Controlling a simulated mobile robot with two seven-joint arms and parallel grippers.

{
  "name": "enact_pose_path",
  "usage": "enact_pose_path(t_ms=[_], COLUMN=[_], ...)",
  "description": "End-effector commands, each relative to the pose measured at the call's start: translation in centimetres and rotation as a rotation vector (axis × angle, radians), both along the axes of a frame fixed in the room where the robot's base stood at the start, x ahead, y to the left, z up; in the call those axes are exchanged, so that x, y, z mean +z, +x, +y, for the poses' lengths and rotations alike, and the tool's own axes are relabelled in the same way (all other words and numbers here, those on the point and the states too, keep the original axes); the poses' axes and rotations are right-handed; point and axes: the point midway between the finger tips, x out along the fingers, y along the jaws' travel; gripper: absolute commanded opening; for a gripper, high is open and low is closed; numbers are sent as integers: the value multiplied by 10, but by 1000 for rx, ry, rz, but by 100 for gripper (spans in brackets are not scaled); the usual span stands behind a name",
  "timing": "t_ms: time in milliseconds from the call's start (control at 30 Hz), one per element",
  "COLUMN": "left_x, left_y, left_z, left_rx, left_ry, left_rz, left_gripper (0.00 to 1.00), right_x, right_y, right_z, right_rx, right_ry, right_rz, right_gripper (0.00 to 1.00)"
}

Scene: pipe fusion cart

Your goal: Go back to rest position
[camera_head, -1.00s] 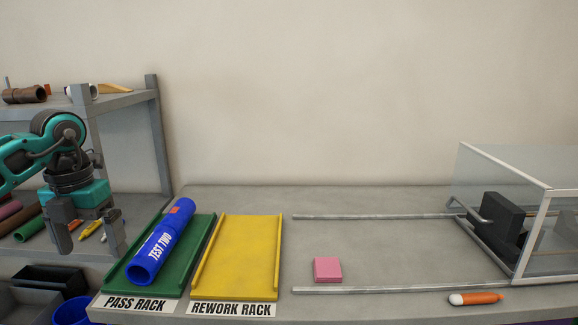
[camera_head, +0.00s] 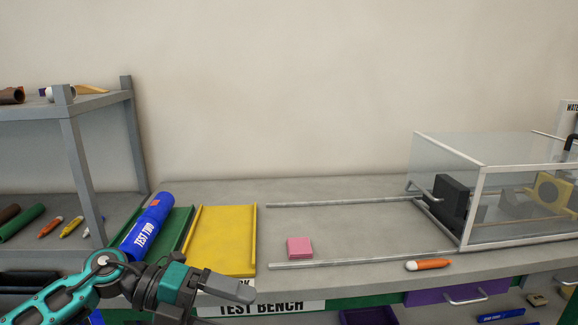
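My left gripper (camera_head: 222,290) is low in front of the bench, its arm coming in from the lower left. Its fingers point right and lie close together; whether they are fully shut is hard to see, and nothing shows between them. My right gripper is not in view. The blue pipe marked TEST TWO (camera_head: 146,228) lies on the green pass rack (camera_head: 180,226), partly hidden at its lower end by my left arm. The yellow rework rack (camera_head: 224,240) beside it is empty.
A pink block (camera_head: 299,248) sits between two metal rails (camera_head: 345,204). An orange and white marker (camera_head: 428,264) lies near the bench's front edge. A clear-walled box (camera_head: 480,190) stands at the right. A grey shelf (camera_head: 70,140) stands at the left. A purple drawer (camera_head: 458,294) is below.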

Motion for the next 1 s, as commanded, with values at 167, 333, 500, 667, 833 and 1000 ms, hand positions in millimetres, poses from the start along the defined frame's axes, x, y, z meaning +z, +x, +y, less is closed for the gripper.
enact_pose_path(t_ms=[167, 333, 500, 667, 833, 1000], left_x=[9, -7, -69, -155, -221, -246], left_y=[-5, 7, 5, -35, -95, -126], left_z=[-40, -28, 11, 50, 71, 76], left_rx=[237, 585, 1007, 1415, 1709, 1821], left_ry=[-445, -755, -933, -965, -906, -863], left_rz=[180, 418, 722, 1045, 1312, 1431], left_gripper=[100, 100, 100, 100, 100, 100], right_x=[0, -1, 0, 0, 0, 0], right_y=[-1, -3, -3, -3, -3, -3], right_z=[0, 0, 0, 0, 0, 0], right_rx=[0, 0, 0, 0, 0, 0], right_ry=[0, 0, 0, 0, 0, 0], right_rz=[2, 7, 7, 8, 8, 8], right_gripper=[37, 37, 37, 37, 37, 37])
